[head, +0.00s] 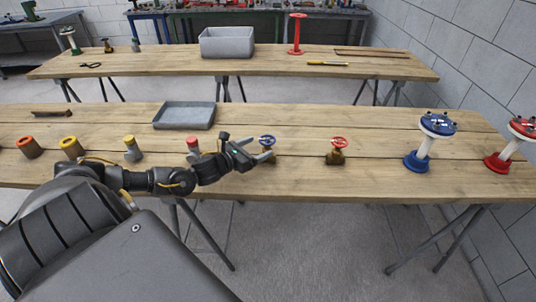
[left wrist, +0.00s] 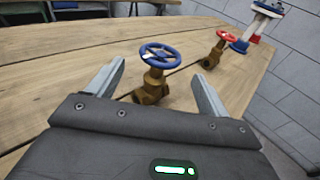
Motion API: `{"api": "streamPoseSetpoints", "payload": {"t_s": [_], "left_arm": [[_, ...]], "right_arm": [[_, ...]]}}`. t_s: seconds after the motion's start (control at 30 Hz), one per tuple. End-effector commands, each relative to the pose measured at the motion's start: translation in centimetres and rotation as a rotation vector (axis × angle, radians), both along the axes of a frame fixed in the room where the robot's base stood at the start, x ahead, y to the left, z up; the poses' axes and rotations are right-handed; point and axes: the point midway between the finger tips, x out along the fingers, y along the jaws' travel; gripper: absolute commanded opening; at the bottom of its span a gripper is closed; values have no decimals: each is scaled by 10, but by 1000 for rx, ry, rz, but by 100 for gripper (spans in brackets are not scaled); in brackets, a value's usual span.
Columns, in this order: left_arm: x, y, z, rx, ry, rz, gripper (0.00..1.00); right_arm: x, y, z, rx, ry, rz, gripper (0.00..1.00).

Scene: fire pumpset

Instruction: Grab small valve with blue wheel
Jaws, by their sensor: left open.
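The small valve with the blue wheel (head: 267,143) stands upright on the near wooden table in the head view, partly hidden by my left gripper. In the left wrist view its blue wheel (left wrist: 160,55) and brass body (left wrist: 151,90) show just beyond and between the fingers. My left gripper (head: 265,156) is open, with its fingers pointing toward the valve. In the left wrist view the two fingers of my left gripper (left wrist: 156,88) are spread wide on either side of it. I cannot tell whether either finger touches it. My right gripper is not in view.
A small valve with a red wheel (head: 337,150) stands to the right. Farther right are a large blue-topped fitting (head: 420,158) and a red one (head: 497,160). A grey tray (head: 185,116) lies behind my arm. Yellow (head: 132,148) and orange (head: 28,147) fittings stand left.

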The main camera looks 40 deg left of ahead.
Motion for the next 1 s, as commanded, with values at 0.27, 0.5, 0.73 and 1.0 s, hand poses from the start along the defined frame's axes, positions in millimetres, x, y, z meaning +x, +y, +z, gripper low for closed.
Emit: {"api": "streamPoseSetpoints", "payload": {"t_s": [0.27,0.5,0.73,1.0], "left_arm": [[20,-4,-3,-1,1,-3,79],[42,-6,3,-4,-3,-3,79],[70,-9,-3,-3,-1,-5,79],[73,-10,-5,-2,0,-5,79]], "right_arm": [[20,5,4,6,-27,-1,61],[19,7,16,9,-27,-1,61],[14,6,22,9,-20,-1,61],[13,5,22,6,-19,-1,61]]}}
